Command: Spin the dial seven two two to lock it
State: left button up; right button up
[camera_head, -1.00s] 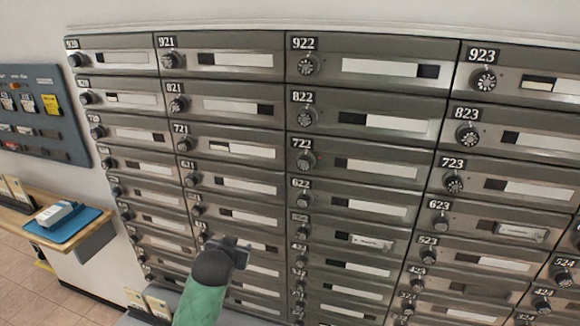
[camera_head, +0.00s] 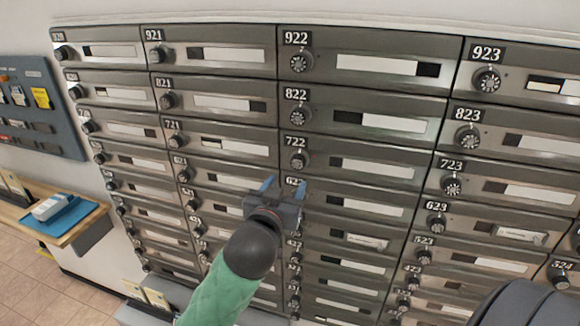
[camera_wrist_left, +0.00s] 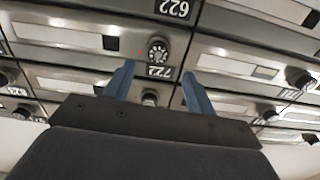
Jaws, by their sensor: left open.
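The dial of box 722 (camera_head: 298,160) is a round black knob with pale marks, just under its number plate. In the left wrist view the boxes show upside down, and the 722 dial (camera_wrist_left: 157,50) sits just above its plate, a small red spot beside it. My left gripper (camera_head: 285,186) has its two blue fingers apart and empty, below the 722 dial in the head view. In the left wrist view the fingers (camera_wrist_left: 158,69) stand to either side of the 722 plate, apart from the dial. The dial's setting is too small to read. My right gripper is out of view.
Similar dials surround it: 822 (camera_head: 298,117) above, 721 (camera_head: 176,141) to the left, 723 (camera_head: 452,185) to the right. My left arm hides some lower boxes. A wooden shelf with a blue mat (camera_head: 62,216) stands at the left. A dark shape fills the bottom right corner.

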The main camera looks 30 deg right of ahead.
aim_at(297, 165)
pick_arm(q)
jog(key=shift+n, duration=0.5)
jog(key=p+x, duration=0.1)
jog(key=x, duration=0.1)
jog(key=p+x, duration=0.1)
jog(key=x, duration=0.1)
jog(key=r+p+x, duration=0.1)
jog(key=p+x, duration=0.1)
jog(key=shift+w+d+f, duration=0.1)
jog(key=shift+d, duration=0.2)
jog(key=shift+w+d+f, duration=0.15)
jog(key=shift+w+d, duration=0.25)
jog(key=shift+d, duration=0.05)
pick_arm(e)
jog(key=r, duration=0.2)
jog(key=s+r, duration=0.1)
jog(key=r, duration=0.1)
pick_arm(q)
jog(key=c, duration=1)
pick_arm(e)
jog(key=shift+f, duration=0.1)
pick_arm(q)
jog(key=shift+m, duration=0.4)
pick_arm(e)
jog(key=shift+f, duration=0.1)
